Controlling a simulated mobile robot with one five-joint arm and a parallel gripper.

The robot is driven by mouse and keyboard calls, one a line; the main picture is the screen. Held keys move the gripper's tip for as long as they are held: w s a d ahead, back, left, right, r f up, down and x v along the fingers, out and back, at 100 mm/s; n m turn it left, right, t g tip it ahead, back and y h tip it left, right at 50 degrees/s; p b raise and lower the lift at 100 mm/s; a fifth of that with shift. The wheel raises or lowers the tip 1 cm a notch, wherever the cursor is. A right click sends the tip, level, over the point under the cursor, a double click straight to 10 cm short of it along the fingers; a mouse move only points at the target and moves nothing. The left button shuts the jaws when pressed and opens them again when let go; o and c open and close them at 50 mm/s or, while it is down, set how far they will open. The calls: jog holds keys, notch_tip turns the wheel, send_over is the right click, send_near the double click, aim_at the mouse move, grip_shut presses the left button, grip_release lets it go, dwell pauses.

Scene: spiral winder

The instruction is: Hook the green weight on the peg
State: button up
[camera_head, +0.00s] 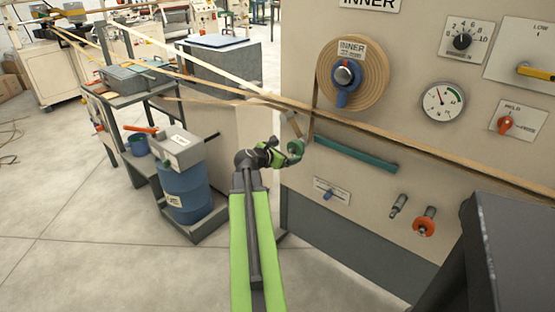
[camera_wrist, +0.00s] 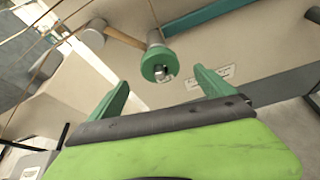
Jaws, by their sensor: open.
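A green round weight (camera_wrist: 154,66) with a hole shows ahead in the wrist view. A metal pin tip shows in the hole, so the weight appears to sit around a grey peg (camera_wrist: 155,37) beside a tan arm (camera_wrist: 123,37). In the head view the green weight (camera_head: 296,147) shows by my gripper (camera_head: 280,153), in front of the machine panel. My gripper (camera_wrist: 160,90) is open, and its green fingers are spread apart below the weight in the wrist view. Nothing is between them. I cannot tell whether any finger touches the weight.
The panel carries a bare grey peg (camera_head: 398,205), a peg with an orange disc (camera_head: 424,222), a teal bar (camera_head: 355,154) and a tan roll (camera_head: 372,75). Tan strips cross above my gripper. A blue drum (camera_head: 186,188) stands left. Clear floor lies at lower left.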

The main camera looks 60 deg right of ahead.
aim_at(296, 149)
jog(key=b+x, duration=0.2)
jog(key=x, duration=0.7)
jog(key=shift+d+b, duration=0.1)
jog(key=shift+b, duration=0.3)
jog(key=shift+c, duration=0.2)
jog(key=shift+w, duration=0.1)
grip_shut()
